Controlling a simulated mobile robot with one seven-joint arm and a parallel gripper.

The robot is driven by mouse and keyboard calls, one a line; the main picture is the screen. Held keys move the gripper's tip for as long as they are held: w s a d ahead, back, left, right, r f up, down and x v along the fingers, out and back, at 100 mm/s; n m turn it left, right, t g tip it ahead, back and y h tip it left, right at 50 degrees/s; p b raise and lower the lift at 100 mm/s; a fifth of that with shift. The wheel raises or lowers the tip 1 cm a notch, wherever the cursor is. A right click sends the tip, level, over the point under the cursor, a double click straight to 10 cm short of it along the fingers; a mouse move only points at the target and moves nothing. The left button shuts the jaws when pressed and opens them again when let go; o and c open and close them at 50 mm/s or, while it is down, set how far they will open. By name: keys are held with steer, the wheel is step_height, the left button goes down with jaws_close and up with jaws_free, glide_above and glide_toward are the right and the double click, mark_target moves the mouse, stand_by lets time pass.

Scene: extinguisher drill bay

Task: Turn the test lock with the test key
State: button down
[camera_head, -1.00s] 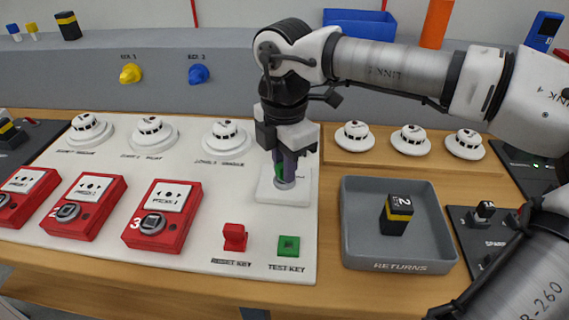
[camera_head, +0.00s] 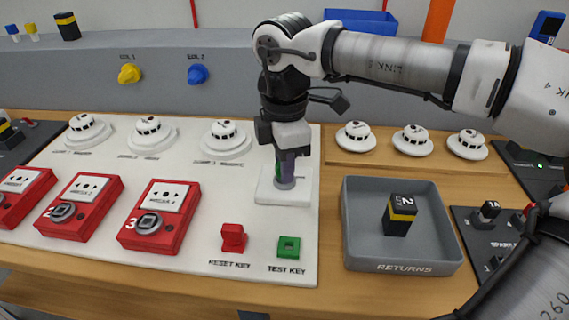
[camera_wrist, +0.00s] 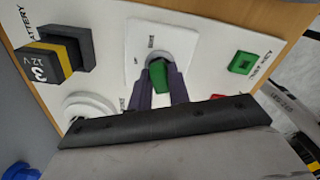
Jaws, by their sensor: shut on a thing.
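My gripper (camera_head: 287,172) points down over the white plate of the test lock (camera_head: 270,194) at the right end of the white panel. It is shut on the green test key (camera_wrist: 158,76), which shows between the two fingers in the wrist view. The key's lower end is at the round lock face on the plate (camera_wrist: 140,72); how deep it sits is hidden. In the head view only a sliver of green shows beside the fingers. The green square holder marked TEST KEY (camera_head: 288,247) stands empty at the panel's front edge.
A red reset key (camera_head: 233,238) stands left of the green holder. Red call points (camera_head: 160,218) line the left. The grey RETURNS tray (camera_head: 402,267), holding a battery (camera_head: 399,214), is right of the panel. White detectors (camera_head: 227,138) stand behind. In the wrist view, another battery (camera_wrist: 50,60) appears.

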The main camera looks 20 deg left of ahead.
steer(key=c, duration=0.9)
jaws_free()
steer(key=shift+r, duration=0.1)
steer(key=shift+r+p, duration=2.5)
steer(key=shift+r, duration=0.95)
steer(key=shift+f, duration=0.1)
